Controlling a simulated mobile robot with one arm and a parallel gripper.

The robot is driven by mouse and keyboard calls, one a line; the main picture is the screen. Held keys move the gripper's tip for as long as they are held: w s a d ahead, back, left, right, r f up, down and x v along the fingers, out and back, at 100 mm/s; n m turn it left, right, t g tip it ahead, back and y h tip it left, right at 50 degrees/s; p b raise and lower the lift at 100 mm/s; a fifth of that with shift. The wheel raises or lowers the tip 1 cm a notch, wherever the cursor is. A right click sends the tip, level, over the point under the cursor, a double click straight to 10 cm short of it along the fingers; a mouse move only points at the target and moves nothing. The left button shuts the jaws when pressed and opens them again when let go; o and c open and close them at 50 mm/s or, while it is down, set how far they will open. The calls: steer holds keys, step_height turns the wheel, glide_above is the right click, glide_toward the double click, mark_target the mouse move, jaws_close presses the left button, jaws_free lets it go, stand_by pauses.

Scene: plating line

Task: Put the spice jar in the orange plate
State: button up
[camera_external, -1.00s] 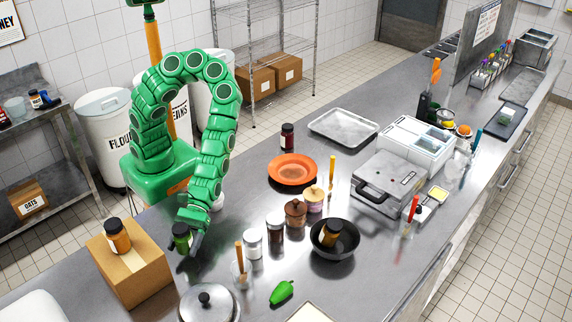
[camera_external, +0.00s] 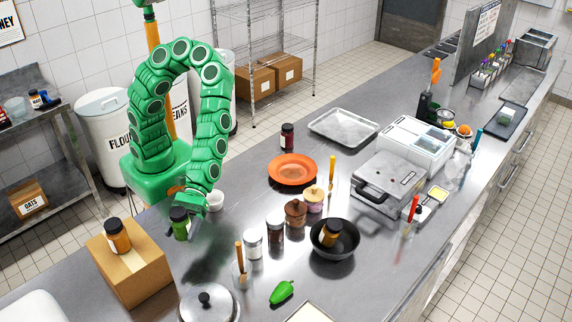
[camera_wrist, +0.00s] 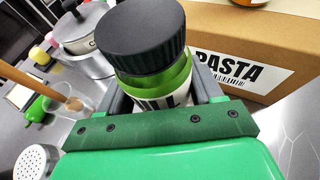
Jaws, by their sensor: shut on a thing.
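The spice jar with green contents and a black lid (camera_external: 180,222) is in my gripper (camera_external: 184,230) at the left of the counter. In the wrist view the jar (camera_wrist: 150,60) stands between the fingers, its lid towards the camera and its label partly hidden. My gripper (camera_wrist: 165,100) is shut on it. In the external view the jar looks upright and held above the counter. The orange plate (camera_external: 293,180) lies on the counter, to the right of and farther back than my gripper, and looks empty.
A cardboard box (camera_external: 130,262) with an orange jar (camera_external: 117,236) on top stands left of my gripper. A white cup (camera_external: 215,200) is close by. A dark red jar (camera_external: 287,136) stands behind the plate.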

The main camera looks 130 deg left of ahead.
steer(key=w+a+n+t+y, duration=0.2)
steer(key=w+a+n, duration=0.15)
steer(key=a, duration=0.95)
steer(key=n+t+y, duration=0.5)
steer(key=n+y, duration=0.1)
steer(key=y, duration=0.1)
glide_above(293, 171)
steer(key=w+d, duration=0.4)
steer(key=shift+f, duration=3.55)
steer(key=shift+f, duration=0.65)
steer(key=o, duration=1.2)
steer(key=shift+o, duration=0.2)
steer(key=shift+r, duration=0.1)
